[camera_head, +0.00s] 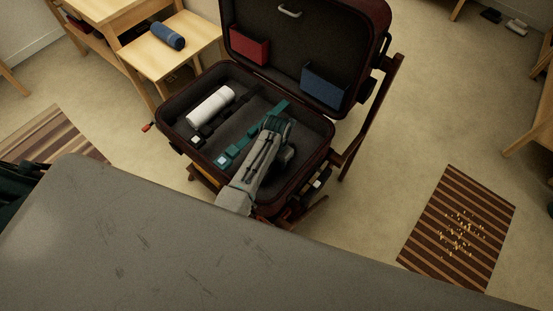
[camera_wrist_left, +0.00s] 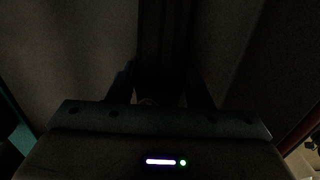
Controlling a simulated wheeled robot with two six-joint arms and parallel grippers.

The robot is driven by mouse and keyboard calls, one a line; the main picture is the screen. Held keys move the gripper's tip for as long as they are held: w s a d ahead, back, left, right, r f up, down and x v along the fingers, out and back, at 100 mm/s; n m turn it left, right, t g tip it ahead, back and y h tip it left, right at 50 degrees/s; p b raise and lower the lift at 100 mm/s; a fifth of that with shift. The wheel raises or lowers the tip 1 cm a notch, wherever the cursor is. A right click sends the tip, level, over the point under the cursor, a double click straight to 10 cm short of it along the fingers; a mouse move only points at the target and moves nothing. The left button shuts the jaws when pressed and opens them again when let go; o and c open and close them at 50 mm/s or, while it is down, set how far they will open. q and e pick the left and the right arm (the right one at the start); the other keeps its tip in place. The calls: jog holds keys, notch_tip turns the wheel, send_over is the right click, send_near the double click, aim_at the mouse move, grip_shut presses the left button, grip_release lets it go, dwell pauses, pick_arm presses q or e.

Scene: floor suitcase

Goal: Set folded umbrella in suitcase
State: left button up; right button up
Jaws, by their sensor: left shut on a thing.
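The open suitcase (camera_head: 322,131) rests on a wooden stand, its lid raised at the back. My left gripper (camera_head: 287,158) reaches down into the right half of it, mostly hidden behind my own arm. In the left wrist view the left gripper's fingers (camera_wrist_left: 163,92) are closed around a dark, long shape, taken as the folded umbrella (camera_wrist_left: 163,45). It is very dim there, and whether it touches the suitcase floor cannot be told. In the head view the umbrella is largely hidden by the arm. My right gripper is not in view.
A white roll (camera_head: 210,105) lies in the suitcase's left half, beside a dark strap (camera_head: 228,113). The lid holds a red pouch (camera_head: 249,45) and a blue pouch (camera_head: 323,88). A blue roll (camera_head: 167,36) lies on a wooden table (camera_head: 196,28).

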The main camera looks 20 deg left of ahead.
pick_arm(q)
jog(key=o, duration=1.3)
jog(key=shift+c, duration=0.2)
notch_tip(320, 180, up, 12)
